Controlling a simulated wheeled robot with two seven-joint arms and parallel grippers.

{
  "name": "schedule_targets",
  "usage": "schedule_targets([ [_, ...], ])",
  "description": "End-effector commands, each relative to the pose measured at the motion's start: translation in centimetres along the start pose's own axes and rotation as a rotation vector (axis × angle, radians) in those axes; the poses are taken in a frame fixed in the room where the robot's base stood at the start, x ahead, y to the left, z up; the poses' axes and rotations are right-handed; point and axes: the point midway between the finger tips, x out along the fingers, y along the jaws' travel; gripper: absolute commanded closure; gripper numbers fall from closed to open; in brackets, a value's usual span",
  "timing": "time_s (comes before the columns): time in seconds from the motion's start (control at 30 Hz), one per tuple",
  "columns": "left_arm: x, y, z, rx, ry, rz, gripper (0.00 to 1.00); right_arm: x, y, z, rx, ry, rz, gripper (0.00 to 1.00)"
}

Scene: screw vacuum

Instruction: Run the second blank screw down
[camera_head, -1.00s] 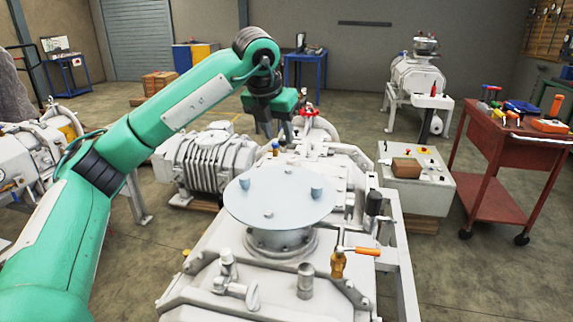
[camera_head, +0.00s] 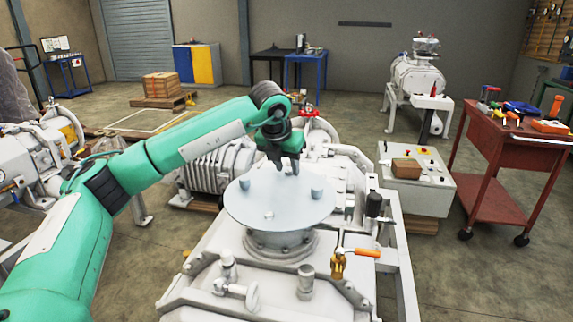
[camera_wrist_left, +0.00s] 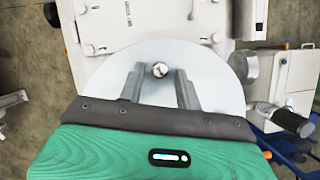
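The blank (camera_head: 285,218) is a round pale disc lying flat on top of the pump. A small screw head (camera_head: 268,215) shows near its front edge, and raised stubs stand at its left (camera_head: 245,182) and right (camera_head: 316,192). My left gripper (camera_head: 289,172) points down over the far part of the disc. In the left wrist view its two fingers (camera_wrist_left: 159,72) are apart, with a bright screw head (camera_wrist_left: 160,70) between their tips and a gap on each side. I cannot tell how high the tips are above the disc. My right gripper is not in view.
An orange-handled valve (camera_head: 357,252) stands at the front right of the pump, and a dark cylinder (camera_head: 374,205) stands behind it. A red tool cart (camera_head: 510,150) is at the right. A control box (camera_head: 420,185) stands beside the pump.

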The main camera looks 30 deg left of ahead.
Motion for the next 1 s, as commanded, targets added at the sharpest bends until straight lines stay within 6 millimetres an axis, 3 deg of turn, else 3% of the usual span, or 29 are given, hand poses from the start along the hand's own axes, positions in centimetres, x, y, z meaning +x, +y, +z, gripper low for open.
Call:
schedule_targets([
  [0.03, 0.0, 0.0, 0.0, 0.000, 0.000, 0.000, 0.77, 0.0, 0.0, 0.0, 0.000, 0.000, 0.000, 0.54],
  [0.17, 0.0, 0.0, 0.0, 0.000, 0.000, 0.000, 1.00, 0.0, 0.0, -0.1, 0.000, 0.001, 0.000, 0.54],
  [0.57, -0.1, 0.1, 0.0, 0.052, 0.000, -0.023, 1.00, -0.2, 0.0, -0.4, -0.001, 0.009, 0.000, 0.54],
  [1.0, -0.1, 0.5, 0.2, 0.369, 0.000, -0.155, 1.00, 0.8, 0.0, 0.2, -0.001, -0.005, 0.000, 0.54],
])
